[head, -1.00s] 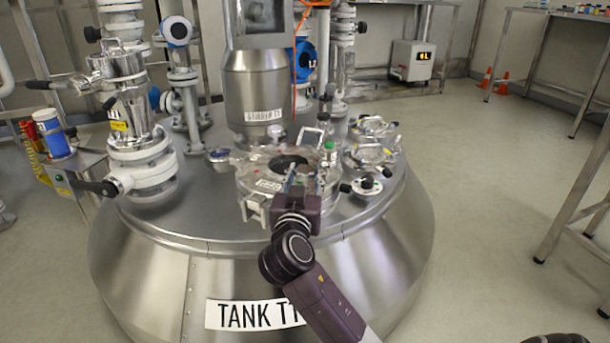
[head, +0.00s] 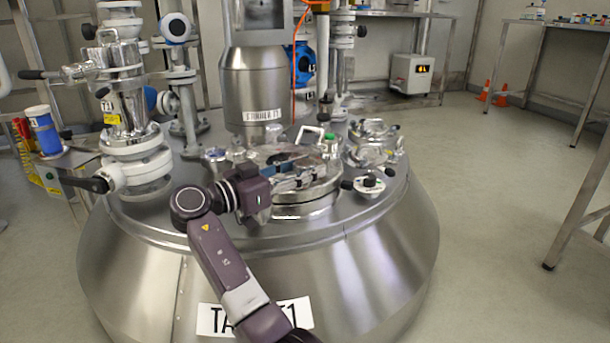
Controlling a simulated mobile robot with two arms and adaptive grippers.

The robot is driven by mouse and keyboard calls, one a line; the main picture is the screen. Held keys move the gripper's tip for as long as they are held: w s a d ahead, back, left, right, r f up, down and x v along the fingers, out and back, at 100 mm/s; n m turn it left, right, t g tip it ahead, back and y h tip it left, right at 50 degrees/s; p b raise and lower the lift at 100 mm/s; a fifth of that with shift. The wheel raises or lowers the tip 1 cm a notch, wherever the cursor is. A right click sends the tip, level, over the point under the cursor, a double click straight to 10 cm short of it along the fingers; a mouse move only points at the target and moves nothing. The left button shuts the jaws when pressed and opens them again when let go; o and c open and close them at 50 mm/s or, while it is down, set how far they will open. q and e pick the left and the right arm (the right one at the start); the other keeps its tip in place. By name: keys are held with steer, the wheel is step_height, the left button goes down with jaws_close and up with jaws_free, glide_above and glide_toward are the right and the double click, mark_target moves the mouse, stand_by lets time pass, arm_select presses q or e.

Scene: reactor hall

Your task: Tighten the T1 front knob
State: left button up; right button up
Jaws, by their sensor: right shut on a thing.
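Tank T1 (head: 375,240) is a large steel vessel with a "TANK T1" label (head: 208,318) low on its front, partly covered by my arm. On its top sits a round hatch (head: 318,198) with a raised lid and clamp hardware. My left gripper is not in view.
A steel column (head: 255,85) stands behind the hatch. A valve (head: 125,110) with black handles rises at the left. A smaller port (head: 370,150) and a dial-like fitting (head: 369,184) sit to the right. Floor is clear right of the tank, before a steel table (head: 580,215).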

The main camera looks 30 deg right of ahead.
steer(key=shift+r+m+g+b, duration=0.3)
steer(key=shift+m+g, duration=0.4)
steer(key=shift+g, duration=0.4)
steer(key=o, duration=1.2)
steer(key=shift+d+f, duration=0.1)
steer(key=shift+f, duration=0.1)
steer(key=shift+a, duration=0.4)
steer(key=a, duration=1.1)
steer(key=shift+w+a, duration=0.15)
steer(key=shift+w, duration=0.15)
